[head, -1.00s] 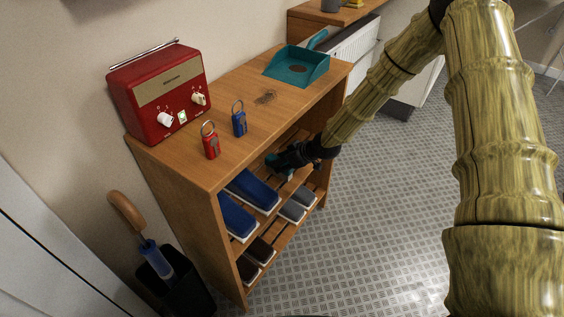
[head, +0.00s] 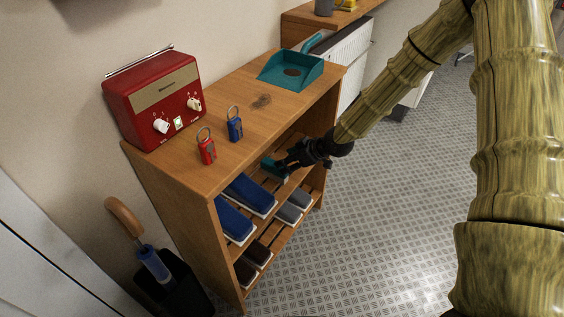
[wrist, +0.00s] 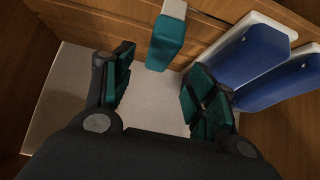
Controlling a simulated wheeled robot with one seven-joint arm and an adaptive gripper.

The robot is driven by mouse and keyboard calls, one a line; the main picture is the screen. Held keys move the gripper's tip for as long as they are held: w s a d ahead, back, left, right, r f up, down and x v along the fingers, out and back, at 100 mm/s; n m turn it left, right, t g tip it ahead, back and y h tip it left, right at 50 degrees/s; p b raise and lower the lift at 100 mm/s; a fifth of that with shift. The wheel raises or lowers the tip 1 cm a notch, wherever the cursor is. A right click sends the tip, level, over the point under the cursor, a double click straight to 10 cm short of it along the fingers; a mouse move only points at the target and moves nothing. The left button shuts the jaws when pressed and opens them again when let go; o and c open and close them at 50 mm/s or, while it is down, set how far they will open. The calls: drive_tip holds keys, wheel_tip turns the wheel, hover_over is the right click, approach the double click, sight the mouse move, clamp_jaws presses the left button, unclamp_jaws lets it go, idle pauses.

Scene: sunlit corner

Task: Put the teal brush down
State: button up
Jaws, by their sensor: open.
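The teal brush (head: 273,167) lies on the upper shelf inside the wooden shelf unit, to the right of the blue shoes. In the wrist view the brush (wrist: 166,43) shows a teal body with a pale part at its far end, and it lies beyond my fingertips, apart from them. My gripper (head: 290,160) is at the open front of the unit, just right of the brush. In the wrist view my gripper (wrist: 158,82) has its dark fingers with teal pads spread wide, with nothing between them.
Blue shoes (head: 250,194) stand close beside the brush; grey shoes (head: 289,212) are below. The unit's top (head: 240,100) overhangs the shelf. On it are a red radio (head: 158,97), red and blue padlocks (head: 207,150) (head: 235,127) and a teal dustpan (head: 290,72). Floor at right is clear.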

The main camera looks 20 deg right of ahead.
drive_tip(key=shift+v, duration=2.6)
drive_tip(key=s+a+f+m+g+h, duration=0.1)
drive_tip(key=s+a+f+m+g, duration=0.15)
drive_tip(key=s+f, duration=0.65)
drive_tip(key=s+a+f+m+g+h, duration=0.15)
drive_tip(key=s+a+f, duration=0.25)
drive_tip(key=s+f, duration=0.5)
drive_tip(key=s+f+m+g+h, duration=0.1)
drive_tip(key=s+f+m, duration=0.1)
drive_tip(key=s, duration=1)
drive_tip(key=s+f+m+g+h, duration=0.2)
drive_tip(key=s+f, duration=0.1)
drive_tip(key=s, duration=0.8)
drive_tip(key=shift+s+d+f+p, duration=0.25)
drive_tip(key=shift+s+d+p, duration=0.1)
drive_tip(key=shift+d, duration=0.1)
wheel_tip(320, 180, up, 17)
drive_tip(key=p, duration=1.6)
drive_tip(key=shift+p, duration=0.4)
